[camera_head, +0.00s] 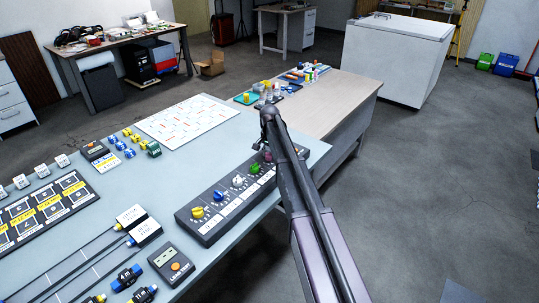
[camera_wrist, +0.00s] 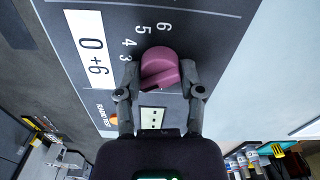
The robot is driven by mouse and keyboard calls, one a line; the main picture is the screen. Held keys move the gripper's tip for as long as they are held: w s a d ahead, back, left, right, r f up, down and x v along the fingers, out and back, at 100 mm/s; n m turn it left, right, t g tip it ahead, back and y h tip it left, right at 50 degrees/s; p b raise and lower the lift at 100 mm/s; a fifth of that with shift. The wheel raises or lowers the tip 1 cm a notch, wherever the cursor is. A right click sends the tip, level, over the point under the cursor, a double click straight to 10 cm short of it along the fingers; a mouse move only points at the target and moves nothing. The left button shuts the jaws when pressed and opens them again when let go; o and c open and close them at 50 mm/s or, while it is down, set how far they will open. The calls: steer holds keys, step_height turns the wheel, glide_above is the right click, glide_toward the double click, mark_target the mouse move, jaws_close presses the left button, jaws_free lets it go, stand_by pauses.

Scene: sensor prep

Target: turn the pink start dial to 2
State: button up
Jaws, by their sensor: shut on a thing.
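The pink dial (camera_wrist: 160,66) is a round knob in the upper middle of the wrist view. Printed numbers 3, 4, 5 and 6 run around its left and upper side. The rest of its scale is hidden or out of view, and I cannot tell which number it points to. My gripper (camera_wrist: 160,76) is shut on the dial, one finger on each side. In the head view the pink dial (camera_head: 268,156) is at the far right end of the dark dial panel (camera_head: 192,222), partly hidden by my gripper (camera_head: 267,138) and arm.
Green (camera_head: 254,168), white (camera_head: 238,180), blue (camera_head: 218,195) and yellow (camera_head: 197,212) dials line the same panel. An orange-buttoned box (camera_head: 171,264) lies near the front. A wooden table (camera_head: 325,100) stands beyond.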

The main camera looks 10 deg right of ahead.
steer(key=shift+s, duration=0.15)
steer(key=o, duration=1.2)
steer(key=shift+c, duration=0.2)
steer(key=shift+n, duration=0.3)
steer(key=n, duration=0.4)
steer(key=shift+n, duration=0.4)
steer(key=n, duration=0.6)
step_height(320, 180, up, 14)
steer(key=p, duration=1.4)
steer(key=s+f+m+b, duration=0.1)
steer(key=s+f+b, duration=0.1)
steer(key=s, duration=1.3)
steer(key=s+f+m+b, duration=0.1)
steer(key=s+f+b, duration=0.1)
steer(key=s, duration=1.3)
steer(key=shift+s+a+f+m+b, duration=0.15)
steer(key=shift+s+f+m+b, duration=0.15)
steer(key=shift+f+m+b, duration=0.15)
